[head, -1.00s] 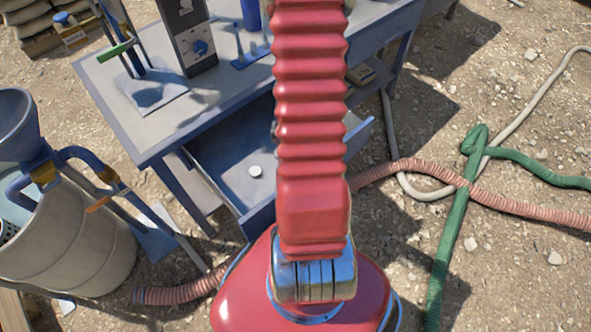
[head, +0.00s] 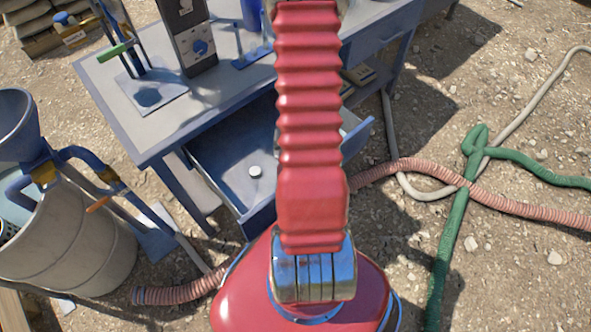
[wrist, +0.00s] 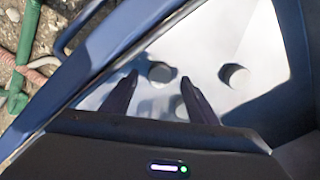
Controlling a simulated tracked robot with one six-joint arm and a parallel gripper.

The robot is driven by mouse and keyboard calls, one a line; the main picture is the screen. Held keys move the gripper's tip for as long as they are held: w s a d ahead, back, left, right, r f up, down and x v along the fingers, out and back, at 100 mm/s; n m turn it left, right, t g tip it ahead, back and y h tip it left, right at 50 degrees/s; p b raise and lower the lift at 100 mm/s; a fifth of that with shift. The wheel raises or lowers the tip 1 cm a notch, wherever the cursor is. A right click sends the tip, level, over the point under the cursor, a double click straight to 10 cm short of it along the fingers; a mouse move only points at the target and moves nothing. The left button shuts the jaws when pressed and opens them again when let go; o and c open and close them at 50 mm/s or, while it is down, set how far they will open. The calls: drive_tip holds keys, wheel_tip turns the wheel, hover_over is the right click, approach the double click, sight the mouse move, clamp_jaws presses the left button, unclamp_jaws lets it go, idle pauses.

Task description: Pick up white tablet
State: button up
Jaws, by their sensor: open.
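A small white round tablet (head: 255,171) lies in the open blue drawer (head: 205,172) in the head view, left of my arm. My gripper is out of sight there. In the wrist view my gripper (wrist: 159,78) is open, its two dark fingers pointing into the drawer, whose pale floor shows behind them. One grey-looking round disc (wrist: 161,73) appears between the fingertips. A second disc (wrist: 235,75) lies to the right, and a third (wrist: 181,110) shows lower, partly hidden by the right finger. I cannot tell which disc is the white tablet, or whether the fingers touch any.
The drawer's walls rise around the discs. The blue workbench (head: 140,115) above it carries a grey instrument (head: 187,45) and a stand. A barrel with a funnel (head: 75,240) stands at left. Green (head: 447,255) and pink (head: 520,208) hoses cross the gravel at right.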

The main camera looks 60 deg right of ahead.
drive_tip(key=shift+f, duration=0.85)
drive_tip(key=shift+c, duration=0.5)
drive_tip(key=c, duration=1)
